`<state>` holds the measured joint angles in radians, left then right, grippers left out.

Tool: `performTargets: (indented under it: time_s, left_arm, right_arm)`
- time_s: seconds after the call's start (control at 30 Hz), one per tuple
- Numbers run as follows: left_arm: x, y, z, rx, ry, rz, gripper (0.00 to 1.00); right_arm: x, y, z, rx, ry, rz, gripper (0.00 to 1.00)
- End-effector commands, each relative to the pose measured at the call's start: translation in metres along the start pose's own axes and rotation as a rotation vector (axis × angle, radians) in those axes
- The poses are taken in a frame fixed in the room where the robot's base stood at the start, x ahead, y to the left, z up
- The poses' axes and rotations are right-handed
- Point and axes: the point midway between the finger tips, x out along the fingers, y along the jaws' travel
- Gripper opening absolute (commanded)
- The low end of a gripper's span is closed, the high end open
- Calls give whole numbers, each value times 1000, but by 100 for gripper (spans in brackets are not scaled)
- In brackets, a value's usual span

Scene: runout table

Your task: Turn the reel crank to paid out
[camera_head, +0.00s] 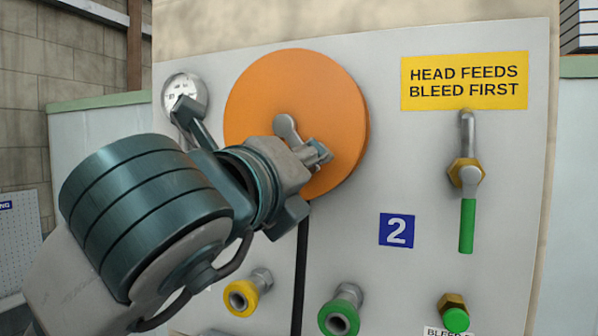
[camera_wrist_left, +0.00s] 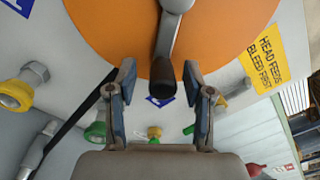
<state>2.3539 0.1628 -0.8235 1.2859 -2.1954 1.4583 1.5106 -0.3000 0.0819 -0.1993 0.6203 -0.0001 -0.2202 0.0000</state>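The orange reel (camera_head: 345,110) is a round disc on the pale panel; it fills the top of the left wrist view (camera_wrist_left: 100,25). Its grey metal crank (camera_head: 287,128) starts near the disc's middle. In the left wrist view the crank arm (camera_wrist_left: 170,35) comes down to a dark handle (camera_wrist_left: 163,80). My left gripper (camera_wrist_left: 159,75) is open, with one finger on each side of this handle and a visible gap to both. In the head view my left gripper (camera_head: 318,153) is in front of the disc and hides the handle. My right gripper is not in view.
A black strap (camera_head: 301,265) hangs below the reel. A gauge (camera_head: 184,95) is at upper left. A valve with a green handle (camera_head: 467,225) is at right, under a yellow sign (camera_head: 464,80). Yellow (camera_head: 241,297) and green (camera_head: 339,315) ringed ports stick out below.

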Motion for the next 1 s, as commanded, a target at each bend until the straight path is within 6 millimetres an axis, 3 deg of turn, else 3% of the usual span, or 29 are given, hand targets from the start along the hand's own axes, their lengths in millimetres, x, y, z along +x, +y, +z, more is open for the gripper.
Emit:
performTargets:
  time_s: [0.3,0.73,1.0]
  left_arm:
    - [-9,-2,1,1,-2,-3,52]
    - [-93,0,0,2,-1,-1,52]
    - [-114,2,-1,0,2,4,52]
  right_arm:
    - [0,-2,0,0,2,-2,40]
    - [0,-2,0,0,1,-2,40]
    - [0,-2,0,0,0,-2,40]
